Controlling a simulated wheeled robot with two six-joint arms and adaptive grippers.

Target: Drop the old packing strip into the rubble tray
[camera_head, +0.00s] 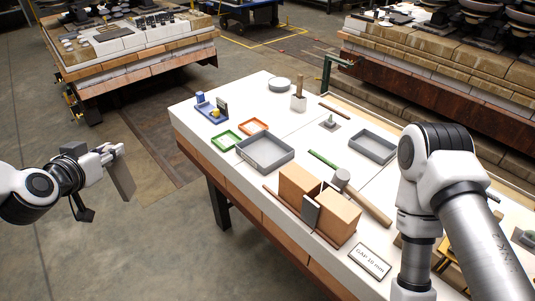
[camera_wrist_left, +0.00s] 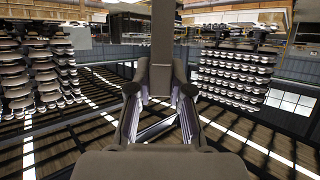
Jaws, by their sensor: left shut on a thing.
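My left gripper (camera_head: 112,153) is shut on a flat grey-brown strip (camera_head: 122,180), which I take to be the old packing strip. The strip hangs down from the fingers, slightly tilted, over the floor left of the table. In the left wrist view the strip (camera_wrist_left: 163,35) stands between the fingertips of the left gripper (camera_wrist_left: 163,82). Two grey trays lie on the table, a left one (camera_head: 279,164) and a right one (camera_head: 371,156). I cannot tell by label which is the rubble tray. My right gripper is out of view; only its arm shows.
Green (camera_head: 226,147) and orange (camera_head: 253,133) trays lie behind the left grey tray. A gap card (camera_head: 370,261) lies in front.

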